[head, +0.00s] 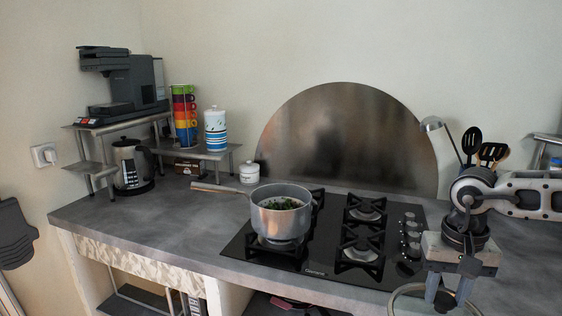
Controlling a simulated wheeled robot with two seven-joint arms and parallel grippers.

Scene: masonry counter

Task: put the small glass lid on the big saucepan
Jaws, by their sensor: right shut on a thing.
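The big saucepan (281,216) is a grey metal pot with a long handle pointing left. It stands on the left front burner of the hob, uncovered, with green food inside. My right gripper (445,299) is at the lower right, pointing down over the counter's front edge, to the right of the saucepan. It is shut on the small glass lid (394,296), whose curved metal rim shows around the fingers. The lower part of the lid is cut off by the picture's edge. My left gripper is not in view.
The black gas hob (316,262) has other bare burners. A small white pot (249,173) stands behind the saucepan handle. A kettle (130,164), coffee machine (122,80), stacked cups (185,116) and a metal rack fill the left back. Dark utensils (471,141) stand behind my right arm.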

